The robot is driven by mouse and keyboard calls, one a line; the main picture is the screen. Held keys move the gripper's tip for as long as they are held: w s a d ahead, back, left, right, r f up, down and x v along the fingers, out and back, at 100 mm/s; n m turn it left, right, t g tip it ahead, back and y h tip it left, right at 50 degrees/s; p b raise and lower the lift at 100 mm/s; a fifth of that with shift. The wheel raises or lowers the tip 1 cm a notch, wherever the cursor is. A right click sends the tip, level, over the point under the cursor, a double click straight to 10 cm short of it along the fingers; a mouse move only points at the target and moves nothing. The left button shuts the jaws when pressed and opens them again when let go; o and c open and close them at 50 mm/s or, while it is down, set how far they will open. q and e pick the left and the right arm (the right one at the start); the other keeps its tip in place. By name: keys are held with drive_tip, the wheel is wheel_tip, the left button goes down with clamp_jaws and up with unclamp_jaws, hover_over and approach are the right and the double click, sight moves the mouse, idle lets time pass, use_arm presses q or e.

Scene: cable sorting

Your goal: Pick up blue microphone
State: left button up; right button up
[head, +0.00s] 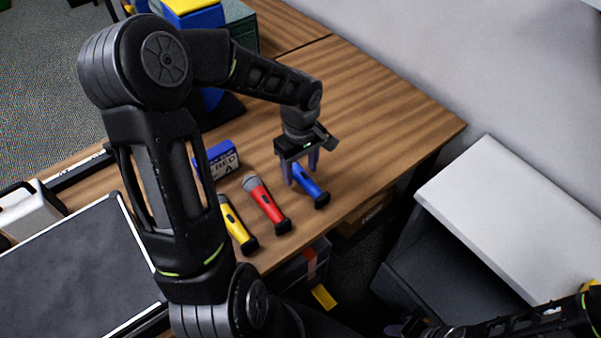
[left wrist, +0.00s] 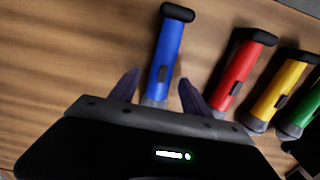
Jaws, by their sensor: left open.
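The blue microphone (head: 309,186) lies on the wooden table near its front right edge. It has a blue body with a dark end cap, and its head end is hidden by my gripper. My left gripper (head: 300,172) is open above it, with the fingers pointing down around the head end. In the left wrist view, the blue microphone (left wrist: 165,55) shows between the two open fingertips (left wrist: 160,85), with its grey head end partly hidden behind the gripper body. My right arm shows at the lower right, and its gripper (head: 408,328) is cut off by the bottom edge.
A red microphone (head: 264,202) and a yellow microphone (head: 236,225) lie to the left of the blue one. A green microphone (left wrist: 303,110) shows in the wrist view. A blue labelled box (head: 219,160) stands behind. The table (head: 385,110) is clear at the back right.

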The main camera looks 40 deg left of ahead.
use_arm(q)
drive_tip(key=shift+f, duration=0.4)
clamp_jaws()
idle(0.7)
